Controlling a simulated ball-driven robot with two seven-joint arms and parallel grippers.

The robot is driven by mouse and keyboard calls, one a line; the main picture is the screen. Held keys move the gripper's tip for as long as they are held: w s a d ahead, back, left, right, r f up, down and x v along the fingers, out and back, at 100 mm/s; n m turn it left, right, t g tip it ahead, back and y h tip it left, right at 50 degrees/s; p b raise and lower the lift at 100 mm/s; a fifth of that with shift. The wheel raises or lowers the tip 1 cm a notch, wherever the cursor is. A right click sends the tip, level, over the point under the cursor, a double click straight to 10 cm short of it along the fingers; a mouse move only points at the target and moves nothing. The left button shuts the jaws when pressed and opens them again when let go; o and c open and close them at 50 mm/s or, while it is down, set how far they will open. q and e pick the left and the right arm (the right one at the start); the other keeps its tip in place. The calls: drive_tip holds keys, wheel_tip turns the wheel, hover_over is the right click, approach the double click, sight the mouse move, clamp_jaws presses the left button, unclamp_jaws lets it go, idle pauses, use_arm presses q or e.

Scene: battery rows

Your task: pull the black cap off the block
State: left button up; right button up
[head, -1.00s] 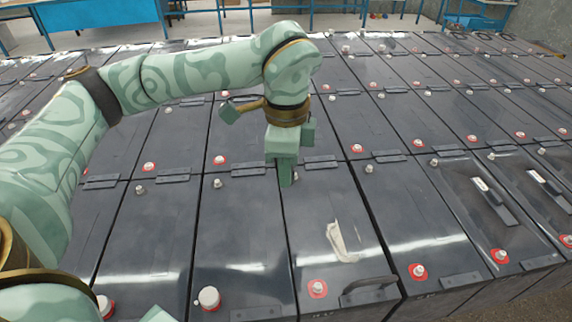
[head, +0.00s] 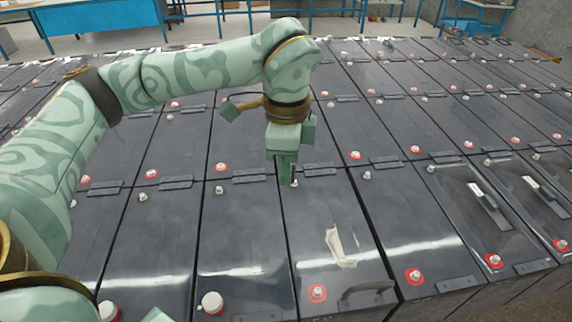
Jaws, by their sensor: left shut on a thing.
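My left gripper (head: 287,172) reaches down over the boundary between two rows of dark blocks. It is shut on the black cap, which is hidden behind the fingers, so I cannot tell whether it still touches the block. The block below (head: 324,222) has a dark glossy top with a pale torn label. A small pale terminal post (head: 295,183) shows right beside the fingertips.
Rows of similar dark blocks fill the floor, with pale posts and red-ringed terminals standing up, such as one in front (head: 317,293). A black handle (head: 368,290) lies near the front edge. A blue table (head: 100,30) stands at the back left.

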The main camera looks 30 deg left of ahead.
use_arm(q)
drive_tip(key=shift+r+p, duration=1.05)
drive_tip(key=shift+r, duration=0.55)
